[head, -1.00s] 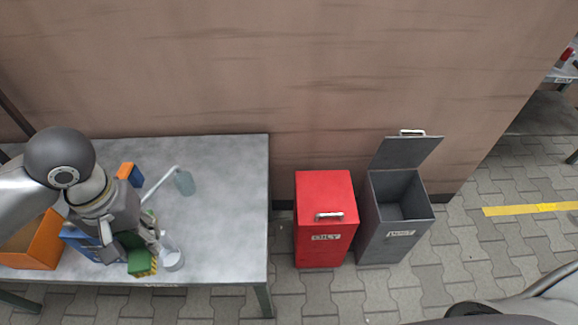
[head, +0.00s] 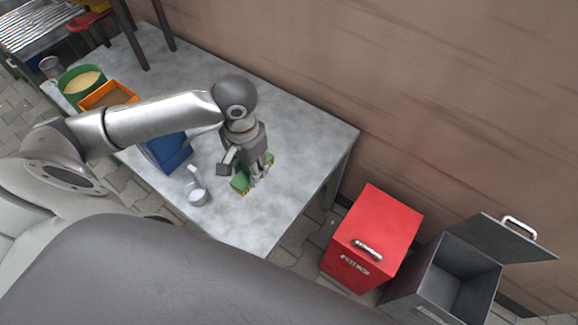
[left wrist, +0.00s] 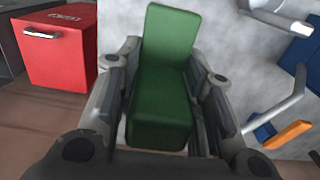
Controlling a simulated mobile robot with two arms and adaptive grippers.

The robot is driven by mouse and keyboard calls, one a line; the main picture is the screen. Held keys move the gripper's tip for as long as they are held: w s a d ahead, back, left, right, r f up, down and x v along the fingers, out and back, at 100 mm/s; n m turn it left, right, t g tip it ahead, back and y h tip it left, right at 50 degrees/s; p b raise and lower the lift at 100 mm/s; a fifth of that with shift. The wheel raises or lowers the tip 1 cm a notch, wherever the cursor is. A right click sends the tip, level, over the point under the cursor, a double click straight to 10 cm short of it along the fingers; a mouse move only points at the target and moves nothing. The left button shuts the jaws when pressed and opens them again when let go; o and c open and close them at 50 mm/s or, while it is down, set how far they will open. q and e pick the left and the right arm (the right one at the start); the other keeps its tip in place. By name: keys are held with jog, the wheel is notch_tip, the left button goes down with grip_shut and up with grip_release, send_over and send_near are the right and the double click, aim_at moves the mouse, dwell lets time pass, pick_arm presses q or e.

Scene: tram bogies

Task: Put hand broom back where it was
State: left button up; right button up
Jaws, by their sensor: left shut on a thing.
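My left gripper (head: 258,180) is shut on a green block (head: 240,182) over the right part of the grey table. Yellow shows at the block's lower end. In the left wrist view the green block (left wrist: 163,75) lies between both fingers, a wide box with a flatter part beyond it. I cannot tell whether it is the hand broom or whether it touches the table. A blue thing with an orange part (left wrist: 288,135) lies at the lower right of the wrist view; its shape is cut off. My right gripper is not in view.
A blue container (head: 168,150), an orange tray (head: 108,95) and a green tub (head: 80,82) stand farther left. The table (head: 305,135) is bare behind and right. A red bin (head: 375,235) and open grey bin (head: 445,280) stand beyond.

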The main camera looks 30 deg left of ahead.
pick_arm(q)
jog(key=shift+w+a+f, duration=0.1)
jog(key=shift+w+f, duration=0.1)
jog(key=shift+f, duration=0.1)
jog(key=w+f, duration=0.2)
jog(key=w, duration=0.2)
jog(key=w+d+f+b, duration=0.1)
jog(key=w+f, duration=0.2)
jog(key=w, duration=0.1)
jog(key=w+d+f, duration=0.1)
jog(key=w+f, duration=0.2)
jog(key=w, duration=0.1)
jog(key=shift+w+d+f, duration=0.1)
jog(key=shift+d, duration=0.15)
jog(key=shift+w+f+b, duration=0.25)
jog(key=shift+f+b, duration=0.05)
jog(key=shift+w+d+f, duration=0.1)
jog(key=shift+w+f, duration=0.3)
jog(key=shift+f, duration=0.1)
notch_tip(320, 180, down, 3)
jog(key=shift+b, duration=0.3)
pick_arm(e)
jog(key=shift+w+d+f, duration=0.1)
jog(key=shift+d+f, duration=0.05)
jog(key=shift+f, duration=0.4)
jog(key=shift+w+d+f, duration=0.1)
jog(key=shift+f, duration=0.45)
